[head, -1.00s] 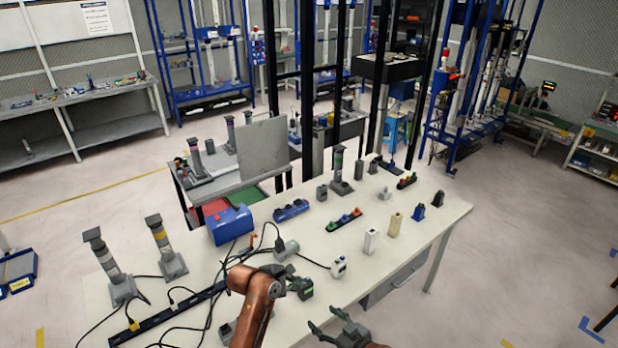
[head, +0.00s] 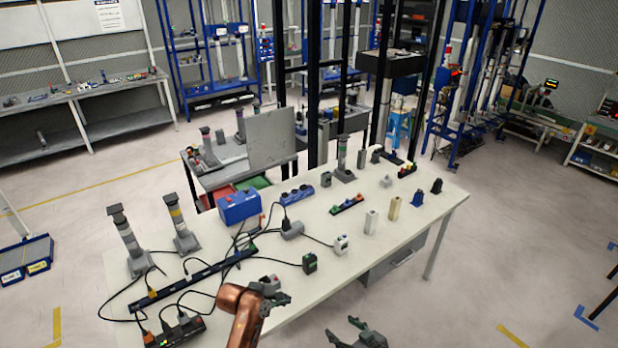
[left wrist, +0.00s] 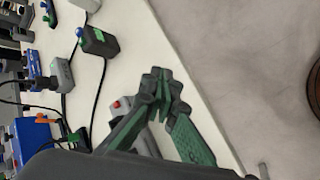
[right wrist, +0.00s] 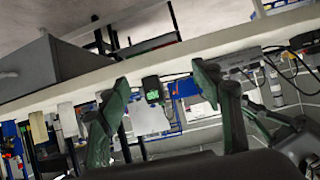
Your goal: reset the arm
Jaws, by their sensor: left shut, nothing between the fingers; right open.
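My left gripper (head: 276,293) hangs over the near edge of the white table (head: 330,262) in the head view, at the end of a copper-coloured arm. In the left wrist view its fingertips (left wrist: 160,88) meet with nothing between them. My right gripper (head: 352,330) is in front of the table's near edge, low in the head view. In the right wrist view its two fingers (right wrist: 165,85) stand wide apart and empty.
A black box with a green face (head: 309,263) and a white box (head: 341,244) stand near the left gripper. A black power strip (head: 190,280) with cables lies to the left. Several posts and blocks stand farther back.

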